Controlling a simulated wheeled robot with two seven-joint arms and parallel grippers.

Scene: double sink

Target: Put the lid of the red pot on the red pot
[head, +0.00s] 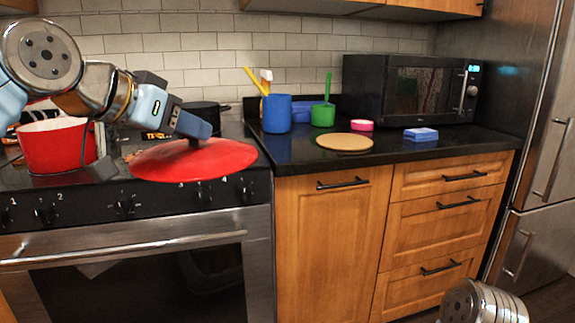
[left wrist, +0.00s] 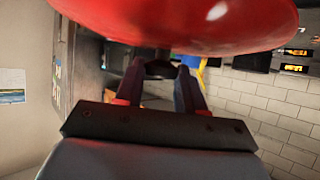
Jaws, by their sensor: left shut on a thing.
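The red lid (head: 194,160) is in my left gripper (head: 196,141), which is shut on its dark knob. The lid is held roughly level over the right front part of the stove, its right edge reaching toward the counter. In the left wrist view the red lid (left wrist: 180,20) fills the top, with the two fingers (left wrist: 160,75) closed around the knob. The red pot (head: 56,148) stands on the stove to the left of the lid, its white inside showing and no lid on it. My left arm partly hides the pot's top. My right gripper is not in view; only part of my right arm shows.
A dark pot (head: 203,113) stands at the back of the stove. On the counter are a blue cup (head: 276,114), a green cup (head: 323,115), a round tan board (head: 344,142), a pink container (head: 362,125), a blue sponge-like block (head: 421,134) and a microwave (head: 405,88).

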